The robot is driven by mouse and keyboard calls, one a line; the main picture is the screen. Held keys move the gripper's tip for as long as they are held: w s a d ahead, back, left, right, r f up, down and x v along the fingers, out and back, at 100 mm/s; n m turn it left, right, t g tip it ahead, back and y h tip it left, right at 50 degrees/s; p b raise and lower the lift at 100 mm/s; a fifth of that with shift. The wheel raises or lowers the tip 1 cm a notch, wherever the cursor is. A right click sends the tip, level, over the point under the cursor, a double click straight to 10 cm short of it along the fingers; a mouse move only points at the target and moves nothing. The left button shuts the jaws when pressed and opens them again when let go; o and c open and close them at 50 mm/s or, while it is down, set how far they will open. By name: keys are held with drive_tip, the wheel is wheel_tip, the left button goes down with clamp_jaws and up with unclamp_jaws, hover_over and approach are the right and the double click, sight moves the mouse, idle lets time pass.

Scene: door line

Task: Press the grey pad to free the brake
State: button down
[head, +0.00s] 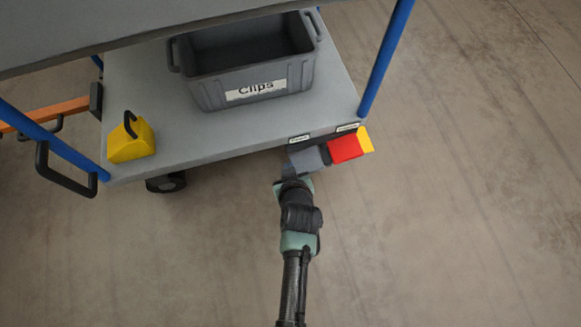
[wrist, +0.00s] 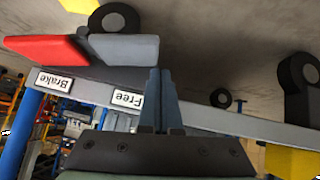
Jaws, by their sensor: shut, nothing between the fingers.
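The grey pad (head: 308,160) sticks out from the front edge of the cart's lower shelf, left of the red pad (head: 346,149). In the wrist view, the grey pad (wrist: 124,48) is above a label reading "Free", and the red pad (wrist: 45,50) is above a label reading "Brake". My gripper (head: 288,172) is at the near left side of the grey pad in the head view. In the wrist view, my gripper's fingers (wrist: 160,73) are shut and empty, with their tips close to the grey pad's right corner. I cannot tell whether they touch it.
The cart's shelf (head: 150,85) carries a grey bin (head: 215,92) labelled "Clips" and a yellow block (head: 131,143) with a black handle. Blue posts (head: 387,55) rise from the cart. A wheel (head: 166,183) shows below. The floor in front is clear.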

drive_tip(key=a+r+p+v, duration=0.1)
drive_tip(key=p+v, duration=0.6)
drive_tip(key=v, duration=0.4)
drive_tip(key=shift+w+p, duration=0.3)
drive_tip(key=shift+r, duration=0.1)
